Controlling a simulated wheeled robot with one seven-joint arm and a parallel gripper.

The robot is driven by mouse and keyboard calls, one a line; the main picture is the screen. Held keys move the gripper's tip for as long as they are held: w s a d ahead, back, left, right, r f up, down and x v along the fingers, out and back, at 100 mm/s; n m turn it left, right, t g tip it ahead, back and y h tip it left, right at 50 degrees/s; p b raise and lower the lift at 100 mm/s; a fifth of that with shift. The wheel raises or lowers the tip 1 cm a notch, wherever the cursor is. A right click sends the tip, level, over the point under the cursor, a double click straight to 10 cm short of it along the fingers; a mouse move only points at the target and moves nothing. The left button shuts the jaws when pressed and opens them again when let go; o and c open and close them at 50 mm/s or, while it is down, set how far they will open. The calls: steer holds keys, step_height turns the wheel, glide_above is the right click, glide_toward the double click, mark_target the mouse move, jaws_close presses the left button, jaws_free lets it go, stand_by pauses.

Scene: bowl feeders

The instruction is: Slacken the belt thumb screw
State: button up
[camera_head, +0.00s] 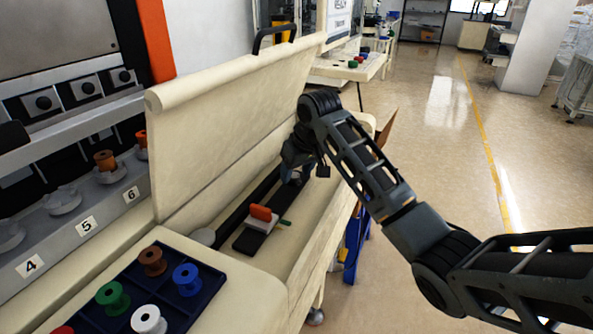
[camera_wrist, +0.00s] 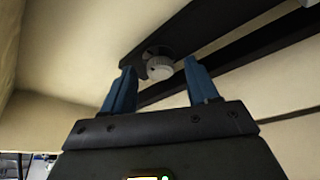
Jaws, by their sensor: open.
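The thumb screw (camera_wrist: 159,67) is a small pale round knob on the dark belt bar (camera_wrist: 190,28) in the wrist view. My gripper (camera_wrist: 165,85) has blue fingers, spread apart, one on each side of the knob in that picture. A visible gap lies between each finger and the knob, and I cannot tell how far the fingertips reach along it. In the head view my gripper (camera_head: 295,172) is inside the open cream housing, near the far end of the dark belt (camera_head: 262,195). The knob is hidden by my arm there.
The raised cream lid (camera_head: 225,125) stands left of my arm. A block with an orange top (camera_head: 262,213) sits on the belt's near end. A dark tray (camera_head: 208,308) with several coloured spools is at the front. Numbered spool posts (camera_head: 62,199) line the left.

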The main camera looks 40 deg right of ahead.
steer(key=shift+f, duration=0.1)
steer(key=c, duration=1)
steer(key=shift+c, duration=0.2)
